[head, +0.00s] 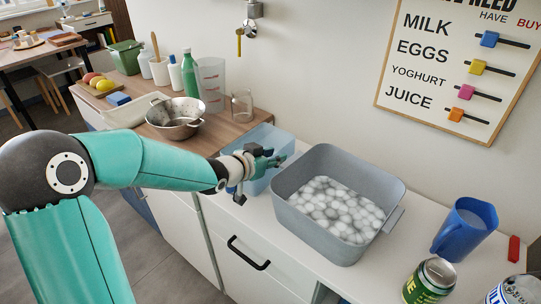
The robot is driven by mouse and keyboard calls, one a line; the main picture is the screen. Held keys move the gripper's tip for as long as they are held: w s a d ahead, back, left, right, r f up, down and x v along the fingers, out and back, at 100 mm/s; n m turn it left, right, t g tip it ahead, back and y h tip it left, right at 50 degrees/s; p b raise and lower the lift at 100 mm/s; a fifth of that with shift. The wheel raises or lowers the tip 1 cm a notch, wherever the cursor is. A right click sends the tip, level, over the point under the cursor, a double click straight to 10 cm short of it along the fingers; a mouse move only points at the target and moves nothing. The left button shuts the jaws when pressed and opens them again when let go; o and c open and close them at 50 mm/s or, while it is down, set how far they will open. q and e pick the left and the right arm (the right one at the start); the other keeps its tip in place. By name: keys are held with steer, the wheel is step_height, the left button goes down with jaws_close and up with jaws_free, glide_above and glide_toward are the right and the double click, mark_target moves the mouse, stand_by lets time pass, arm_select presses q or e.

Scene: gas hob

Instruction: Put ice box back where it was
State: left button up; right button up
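A light-blue, see-through box (270,139) stands at the left end of the white counter, beside the wooden top; it looks like the ice box. My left gripper (264,161) is at the front of this box and covers part of it. Its fingers are small and overlap the box, so I cannot tell whether they grip it. A grey tub (308,222) full of round white ice pieces (335,208) stands just to the right. My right gripper is not in view.
A metal colander (175,112), a clear glass (242,104) and a green bottle (189,74) stand on the wooden top. A blue jug (466,230) and a green can (430,281) are to the right of the tub. A wall tap (248,22) hangs above.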

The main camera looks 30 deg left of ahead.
arm_select(q)
steer(key=shift+r, duration=0.15)
steer(key=p+v, duration=0.2)
steer(key=v, duration=1)
steer(key=shift+p, duration=0.3)
steer(key=shift+s, duration=0.1)
